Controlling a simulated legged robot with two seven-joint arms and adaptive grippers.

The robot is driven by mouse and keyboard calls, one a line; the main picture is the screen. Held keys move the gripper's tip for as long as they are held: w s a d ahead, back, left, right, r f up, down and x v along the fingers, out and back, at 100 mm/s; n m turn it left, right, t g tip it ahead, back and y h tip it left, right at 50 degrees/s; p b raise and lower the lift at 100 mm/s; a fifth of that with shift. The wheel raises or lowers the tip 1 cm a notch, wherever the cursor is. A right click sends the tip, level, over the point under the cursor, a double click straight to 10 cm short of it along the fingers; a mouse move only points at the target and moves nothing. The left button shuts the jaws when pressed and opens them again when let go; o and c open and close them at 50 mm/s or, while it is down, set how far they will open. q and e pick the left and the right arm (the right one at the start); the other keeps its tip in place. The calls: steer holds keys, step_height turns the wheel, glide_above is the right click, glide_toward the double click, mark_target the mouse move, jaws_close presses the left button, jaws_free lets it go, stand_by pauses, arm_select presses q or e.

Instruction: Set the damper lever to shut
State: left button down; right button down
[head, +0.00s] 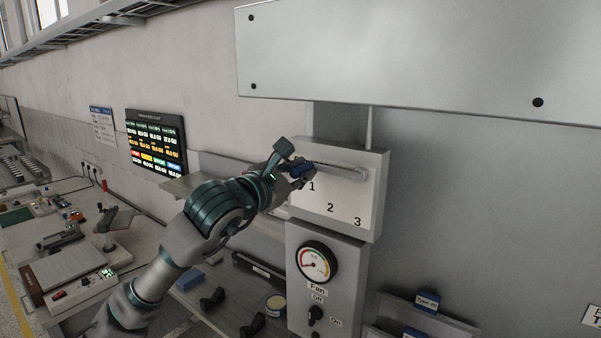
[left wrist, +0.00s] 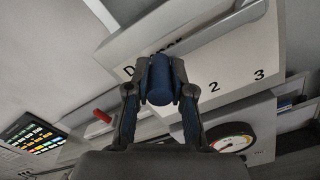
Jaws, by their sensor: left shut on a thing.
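The damper lever (head: 338,169) is a grey bar on the white damper box (head: 372,205). Its pivot is at the box's upper right, and it lies nearly level, its left end beside the mark 1. The marks 2 and 3 run down to the right. My left gripper (head: 293,171) is shut on the lever's blue knob, which shows between both fingers in the left wrist view (left wrist: 160,82). The fingers partly cover the knob in the head view. The damper label is partly hidden in the wrist view. My right gripper is not in view.
Below the box is a fan panel with a round gauge (head: 316,262) and a black fan knob (head: 316,315). A large grey duct (head: 420,55) hangs above. A lit display (head: 157,142) is on the wall. A cluttered bench (head: 75,245) stands at left.

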arm_select(q)
steer(key=c, duration=1)
jaws_free()
steer(key=shift+s+r, duration=0.15)
steer(key=shift+r, duration=0.05)
steer(key=shift+s, duration=0.1)
steer(key=shift+a, duration=0.1)
steer(key=shift+a+f, duration=0.1)
steer(key=v, duration=1.1)
steer(key=shift+s+a, duration=0.25)
steer(key=shift+s, duration=0.05)
